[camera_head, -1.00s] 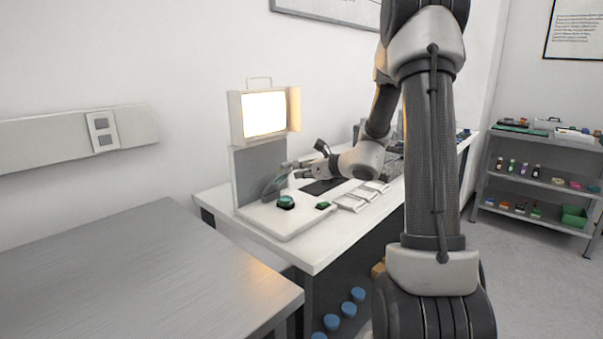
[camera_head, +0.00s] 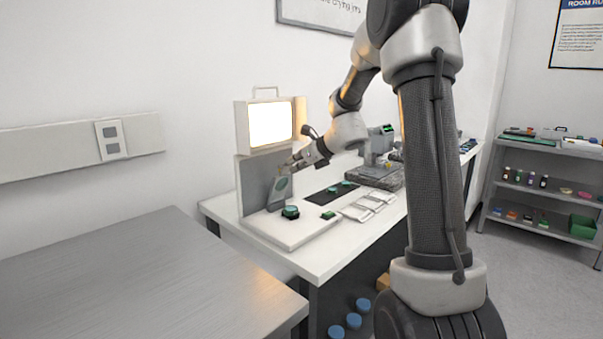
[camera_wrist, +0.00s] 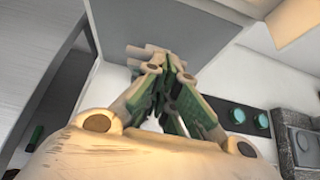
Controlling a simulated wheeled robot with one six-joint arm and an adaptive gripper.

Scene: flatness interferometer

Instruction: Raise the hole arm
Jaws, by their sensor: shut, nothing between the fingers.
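The interferometer (camera_head: 252,185) stands on the white bench, with a grey upright panel, a lit screen box (camera_head: 268,123) on top and a white base. The hole arm (camera_head: 277,198), a grey plate with a green disc or opening, stands nearly upright in front of the panel. My gripper (camera_head: 293,164) is beside the upper end of the hole arm, just below the screen box. Its fingers are shut and empty in the wrist view (camera_wrist: 165,75). The fingers hide the hole arm there, and I cannot tell whether they touch it.
A dark green round piece (camera_head: 291,212) and a small green block (camera_head: 328,215) sit on the base. A black mat (camera_head: 322,197) with green discs, clear packets (camera_head: 368,206) and a grey instrument (camera_head: 380,140) lie to the right. A metal table (camera_head: 140,280) is at left front.

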